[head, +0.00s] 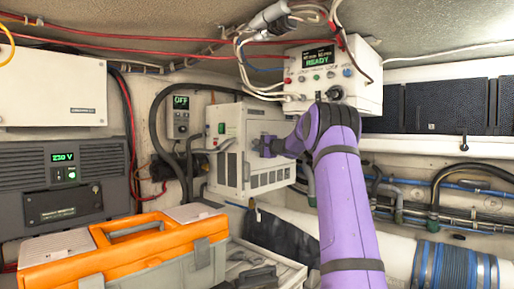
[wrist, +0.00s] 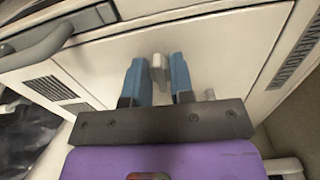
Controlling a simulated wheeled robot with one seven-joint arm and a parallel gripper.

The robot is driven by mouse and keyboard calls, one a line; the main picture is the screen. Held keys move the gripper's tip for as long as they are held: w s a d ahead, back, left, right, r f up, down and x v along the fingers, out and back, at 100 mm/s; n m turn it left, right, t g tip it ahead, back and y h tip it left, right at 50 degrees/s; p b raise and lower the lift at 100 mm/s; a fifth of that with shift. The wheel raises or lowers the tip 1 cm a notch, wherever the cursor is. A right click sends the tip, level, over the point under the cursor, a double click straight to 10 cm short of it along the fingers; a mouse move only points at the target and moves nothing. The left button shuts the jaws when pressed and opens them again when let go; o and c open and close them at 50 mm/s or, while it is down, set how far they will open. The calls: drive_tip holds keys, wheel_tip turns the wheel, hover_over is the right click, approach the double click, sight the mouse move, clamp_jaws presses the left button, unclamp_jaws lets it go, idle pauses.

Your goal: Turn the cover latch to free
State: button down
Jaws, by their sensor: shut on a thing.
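The cover latch (wrist: 157,68) is a small pale grey knob on the white cabinet front (wrist: 215,45) in the wrist view. My gripper (wrist: 158,75) has its two blue fingers on either side of the latch, shut on it. In the head view my purple arm reaches up to the white cabinet (head: 228,135), with my gripper (head: 259,146) at its front face. The latch is hidden there behind my gripper, and its exact angle is hard to tell.
An orange toolbox (head: 125,245) stands at the lower left. A control box reading READY (head: 332,78) hangs above right of the cabinet, with cables. A panel reading OFF (head: 183,115) is to the left. Hoses and pipes (head: 455,205) run at right.

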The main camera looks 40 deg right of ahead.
drive_tip(key=shift+n, duration=0.3)
idle(0.4)
drive_tip(key=c, duration=1)
unclamp_jaws()
drive_tip(key=s, duration=1)
drive_tip(key=shift+s+d, duration=0.4)
